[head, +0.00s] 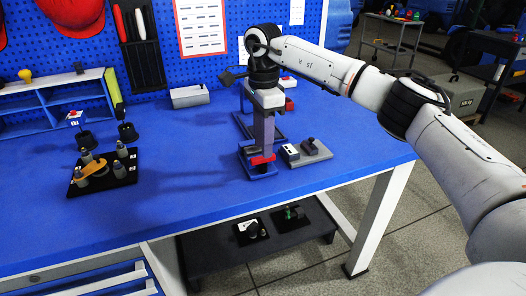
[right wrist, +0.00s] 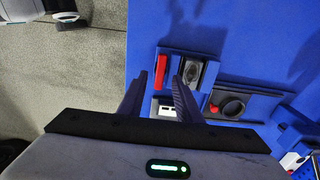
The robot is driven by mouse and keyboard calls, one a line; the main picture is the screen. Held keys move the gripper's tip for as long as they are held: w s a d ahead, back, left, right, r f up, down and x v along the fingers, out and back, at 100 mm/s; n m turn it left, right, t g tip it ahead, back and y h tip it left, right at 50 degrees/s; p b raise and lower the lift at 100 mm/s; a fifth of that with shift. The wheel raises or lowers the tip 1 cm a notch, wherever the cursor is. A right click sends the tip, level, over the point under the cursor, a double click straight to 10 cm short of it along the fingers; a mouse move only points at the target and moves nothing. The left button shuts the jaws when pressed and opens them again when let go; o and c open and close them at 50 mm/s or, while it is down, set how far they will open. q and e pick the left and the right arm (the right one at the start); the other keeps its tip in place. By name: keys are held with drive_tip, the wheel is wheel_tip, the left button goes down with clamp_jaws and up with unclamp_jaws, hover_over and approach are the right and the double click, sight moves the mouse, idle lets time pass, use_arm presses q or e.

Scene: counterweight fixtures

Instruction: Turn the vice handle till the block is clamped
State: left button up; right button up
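The vice (head: 258,172) is a small dark-blue fixture near the table's front edge, with a red bar (head: 262,160) across its front. In the right wrist view the red bar (right wrist: 160,72) stands beside a grey oval part (right wrist: 191,72) in the vice. I cannot tell surely which part is the handle or the block. My right gripper (head: 264,149) points down over the vice and hides part of it. In the right wrist view its fingers (right wrist: 157,81) are apart, with the red bar showing between and beyond the tips; contact is unclear. My left gripper is not in view.
A grey plate (head: 318,154) with a white block and dark knob sits just right of the vice. A dark fixture (right wrist: 254,101) with a round knob stands behind. A black peg board (head: 104,180) is at left. The blue table between is clear.

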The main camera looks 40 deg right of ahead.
sight(263, 164)
drive_tip(key=shift+f, duration=1.55)
drive_tip(key=shift+c, duration=0.4)
clamp_jaws()
